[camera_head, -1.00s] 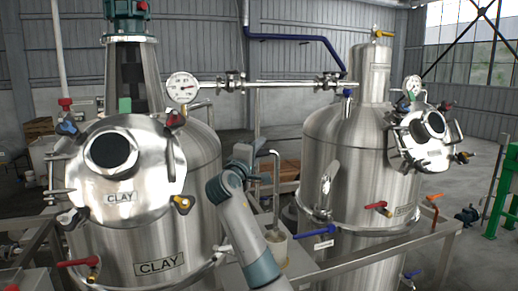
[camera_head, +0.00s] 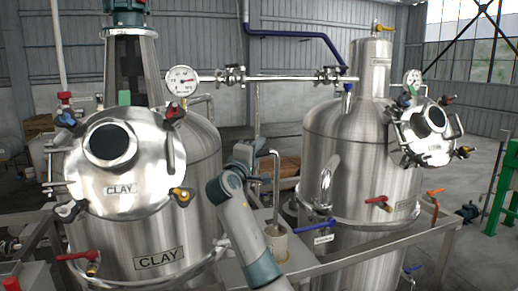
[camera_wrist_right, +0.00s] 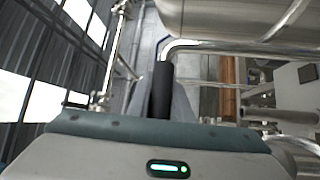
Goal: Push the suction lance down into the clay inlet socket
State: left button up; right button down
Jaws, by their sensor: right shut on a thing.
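The suction lance (camera_head: 276,190) looks like a thin bent metal pipe, upright between the two tanks. Its lower end goes down into a pale cup-shaped part (camera_head: 278,242); I cannot tell whether this is the clay inlet socket or how deep the lance sits. The jaws are small and partly hidden in the head view. In the right wrist view a bent metal pipe (camera_wrist_right: 215,45) shows beyond a dark upright piece (camera_wrist_right: 162,90). My left gripper is out of view.
The tank labelled CLAY (camera_head: 160,235) stands close on the left, with a round hatch (camera_head: 122,185). A second steel tank (camera_head: 340,150) stands on the right. A blue-handled valve (camera_head: 315,225) and a metal rail (camera_head: 370,255) lie near the lance. A gauge pipe (camera_head: 280,79) crosses above.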

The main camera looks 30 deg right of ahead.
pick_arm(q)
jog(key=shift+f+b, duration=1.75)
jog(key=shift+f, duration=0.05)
pick_arm(e)
jog(key=shift+f, duration=3)
jog(key=c, duration=1.5)
grip_release()
jog(key=shift+r, duration=0.1)
jog(key=shift+s+a, duration=0.1)
pick_arm(q)
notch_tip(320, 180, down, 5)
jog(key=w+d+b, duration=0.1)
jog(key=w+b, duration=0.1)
jog(key=b, duration=0.4)
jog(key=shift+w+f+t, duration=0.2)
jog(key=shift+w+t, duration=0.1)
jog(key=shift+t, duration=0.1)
pick_arm(e)
jog(key=shift+v, duration=8.6)
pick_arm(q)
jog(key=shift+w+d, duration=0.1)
